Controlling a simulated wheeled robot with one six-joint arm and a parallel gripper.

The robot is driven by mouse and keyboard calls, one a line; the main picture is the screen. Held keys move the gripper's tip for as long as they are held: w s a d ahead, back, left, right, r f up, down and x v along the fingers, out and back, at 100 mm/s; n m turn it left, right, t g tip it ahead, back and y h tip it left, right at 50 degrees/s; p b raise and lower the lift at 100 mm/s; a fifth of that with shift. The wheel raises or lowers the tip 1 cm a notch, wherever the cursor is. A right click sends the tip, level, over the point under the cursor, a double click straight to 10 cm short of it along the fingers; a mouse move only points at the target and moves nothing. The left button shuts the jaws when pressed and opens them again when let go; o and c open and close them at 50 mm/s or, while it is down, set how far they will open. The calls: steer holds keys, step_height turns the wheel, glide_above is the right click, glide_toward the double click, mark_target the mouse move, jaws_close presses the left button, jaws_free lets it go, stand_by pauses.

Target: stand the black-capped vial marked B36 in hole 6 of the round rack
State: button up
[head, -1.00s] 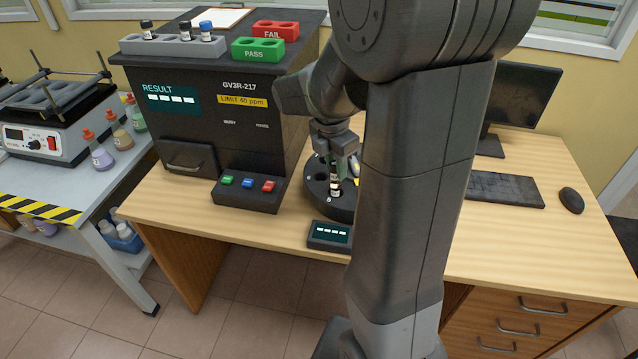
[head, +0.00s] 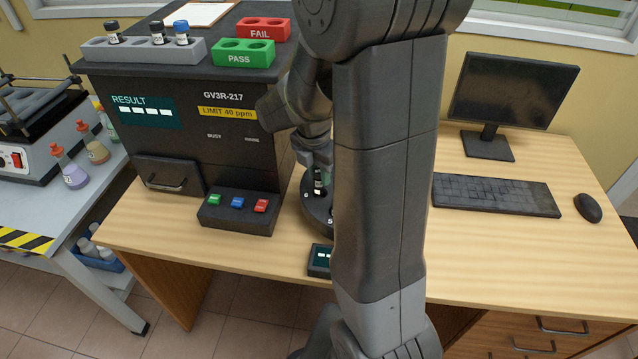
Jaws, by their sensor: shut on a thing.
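The round rack (head: 312,208) is a dark disc on the desk, with its right part hidden behind my arm. A white 6 shows on its left rim and a 5 on its front rim. A dark vial (head: 319,183) with a pale label is upright at the rack's left side, near the 6. My gripper (head: 318,166) is just above it, partly hidden by my arm, and is shut on this vial. The label is too small to read. I cannot tell whether the vial's bottom is inside a hole.
A grey rack (head: 140,50) with black- and blue-capped vials stands on the analyser (head: 190,110), beside the green PASS (head: 243,60) and red FAIL (head: 262,34) holders. A button box (head: 237,217) and a small display (head: 318,262) are near the round rack. Keyboard (head: 495,194) and monitor (head: 512,90) stand right.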

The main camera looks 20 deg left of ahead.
mark_target(319, 182)
steer(key=shift+f, duration=1.75)
steer(key=shift+f, duration=0.1)
steer(key=o, duration=1)
steer(key=r, duration=0.4)
steer(key=s+r, duration=0.1)
steer(key=r, duration=0.3)
steer(key=r+p, duration=0.1)
steer(key=r, duration=0.3)
steer(key=shift+s+a+r, duration=0.1)
steer(key=shift+s+a, duration=0.1)
steer(key=shift+a, duration=0.05)
